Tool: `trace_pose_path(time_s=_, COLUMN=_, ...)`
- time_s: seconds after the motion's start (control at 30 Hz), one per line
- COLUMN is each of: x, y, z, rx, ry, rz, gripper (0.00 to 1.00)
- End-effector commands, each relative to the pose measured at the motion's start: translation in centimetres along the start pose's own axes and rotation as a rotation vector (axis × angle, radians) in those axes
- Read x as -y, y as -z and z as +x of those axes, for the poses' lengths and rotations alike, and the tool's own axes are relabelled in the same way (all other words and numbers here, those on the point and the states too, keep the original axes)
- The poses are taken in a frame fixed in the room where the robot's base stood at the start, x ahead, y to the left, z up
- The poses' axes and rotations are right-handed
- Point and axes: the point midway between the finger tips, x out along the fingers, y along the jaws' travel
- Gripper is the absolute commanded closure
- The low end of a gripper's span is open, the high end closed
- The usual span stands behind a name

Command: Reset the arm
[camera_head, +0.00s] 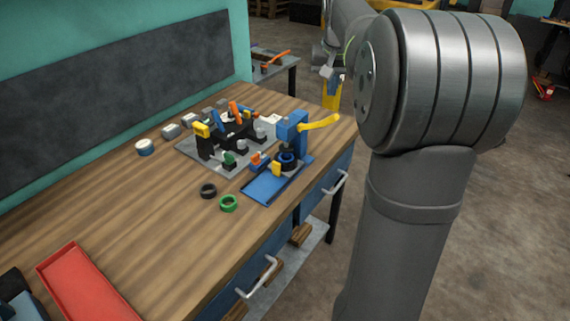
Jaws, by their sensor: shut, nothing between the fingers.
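My arm fills the right side of the head view, its large grey joint standing in front of the bench's right end. Its far end, with my gripper (328,73), shows small beyond the bench's far right corner, partly behind my own arm. The gripper is shut and holds nothing that I can see. It is in the air, apart from the things on the bench. The fingertips are too small to make out in detail.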

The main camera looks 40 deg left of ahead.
Motion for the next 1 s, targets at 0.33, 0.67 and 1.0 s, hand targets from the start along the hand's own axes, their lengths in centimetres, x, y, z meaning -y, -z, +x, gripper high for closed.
trace_pose_path(time_s=0.33, x=0.0, y=-0.1, z=0.3, rx=0.001, ry=0.0, rz=0.0, gripper=1.0)
trace_pose_path(time_s=0.67, x=0.0, y=-1.3, z=4.1, rx=0.001, ry=0.0, rz=0.0, gripper=1.0)
trace_pose_path(time_s=1.0, x=0.0, y=-1.6, z=5.3, rx=0.0, ry=0.0, rz=0.0, gripper=1.0)
